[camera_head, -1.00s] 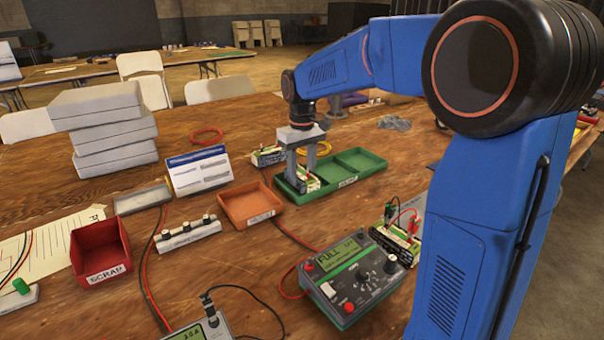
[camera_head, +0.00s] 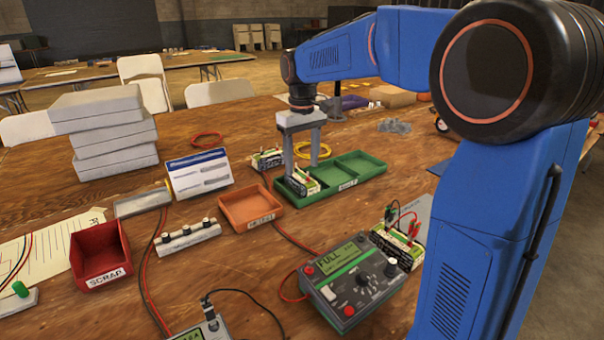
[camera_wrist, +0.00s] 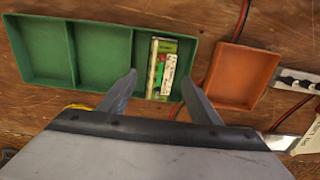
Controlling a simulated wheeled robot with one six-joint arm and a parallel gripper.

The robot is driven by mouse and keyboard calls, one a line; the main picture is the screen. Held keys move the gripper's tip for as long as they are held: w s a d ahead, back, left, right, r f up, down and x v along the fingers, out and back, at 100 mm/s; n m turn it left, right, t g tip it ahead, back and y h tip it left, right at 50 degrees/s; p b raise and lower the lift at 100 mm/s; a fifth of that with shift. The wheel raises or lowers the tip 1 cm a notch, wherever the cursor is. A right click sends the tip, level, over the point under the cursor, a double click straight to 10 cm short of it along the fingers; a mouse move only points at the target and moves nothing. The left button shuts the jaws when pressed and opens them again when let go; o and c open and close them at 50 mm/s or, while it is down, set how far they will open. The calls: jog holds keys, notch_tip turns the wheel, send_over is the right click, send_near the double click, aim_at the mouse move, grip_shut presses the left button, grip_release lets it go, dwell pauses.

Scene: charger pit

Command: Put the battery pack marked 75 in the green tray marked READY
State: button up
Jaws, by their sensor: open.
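The green tray (camera_head: 372,182) has three compartments and a white label too small to read. A battery pack (camera_wrist: 165,68) with a pale label lies in the end compartment nearest the orange tray; it also shows in the head view (camera_head: 303,184). I cannot read its number. My gripper (camera_head: 302,168) is open just above this compartment, its fingers apart on either side of the pack. In the wrist view my gripper (camera_wrist: 160,80) holds nothing. A second pack (camera_head: 267,160) lies behind the tray. A third pack (camera_head: 397,247) stands by the tester with red and black clips on it.
An orange tray (camera_head: 251,208) stands left of the green tray. A tester reading FULL (camera_head: 352,280) is in front, with cables. A red SCRAP bin (camera_head: 100,254), a grey tray (camera_head: 142,201) and a white sign (camera_head: 199,174) stand left. A yellow cable (camera_head: 313,150) lies behind the green tray.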

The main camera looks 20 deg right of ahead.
aim_at(302, 176)
notch_tip(302, 176, up, 7)
dwell(0.3)
jog(key=shift+f, duration=0.1)
